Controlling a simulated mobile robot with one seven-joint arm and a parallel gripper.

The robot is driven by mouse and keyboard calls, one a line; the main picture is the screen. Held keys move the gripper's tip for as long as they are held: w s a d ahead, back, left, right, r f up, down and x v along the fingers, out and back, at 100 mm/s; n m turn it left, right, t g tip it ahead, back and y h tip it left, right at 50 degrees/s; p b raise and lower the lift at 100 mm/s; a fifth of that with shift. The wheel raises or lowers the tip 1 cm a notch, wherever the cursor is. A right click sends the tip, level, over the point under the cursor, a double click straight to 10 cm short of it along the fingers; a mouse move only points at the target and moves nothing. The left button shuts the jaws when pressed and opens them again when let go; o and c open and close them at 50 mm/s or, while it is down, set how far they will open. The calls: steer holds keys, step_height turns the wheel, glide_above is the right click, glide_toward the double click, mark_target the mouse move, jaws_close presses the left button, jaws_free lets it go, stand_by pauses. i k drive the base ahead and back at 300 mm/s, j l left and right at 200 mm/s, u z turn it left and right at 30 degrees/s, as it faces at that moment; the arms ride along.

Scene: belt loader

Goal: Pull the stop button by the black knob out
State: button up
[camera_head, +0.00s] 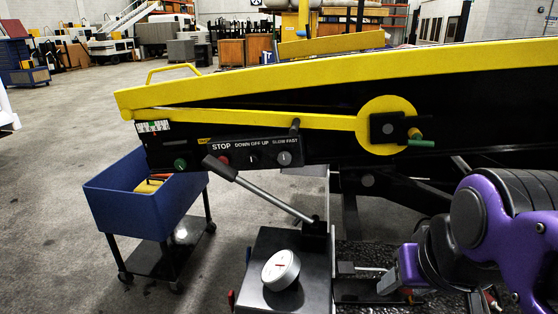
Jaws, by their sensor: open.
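The control panel (262,153) sits on the black side of the belt loader, with the labels STOP, DOWN OFF UP and SLOW FAST. The red stop button (224,160) is under the STOP label, partly hidden by the black grip of a lever (219,168) in front of it. A black knob (252,158) is just right of it, under DOWN OFF UP. My gripper (388,281) is at the lower right, open, well below and to the right of the panel and apart from it. Its fingers are dark and hard to make out.
The lever's rod (270,199) slants across below the panel. A grey box with a white round gauge (281,270) stands in front, between panel and gripper. A blue cart (140,206) stands at left. The yellow rail (330,72) runs above.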

mark_target(224, 159)
steer(key=j, duration=0.85)
steer(key=i+j+z, duration=0.15)
steer(key=j, duration=0.65)
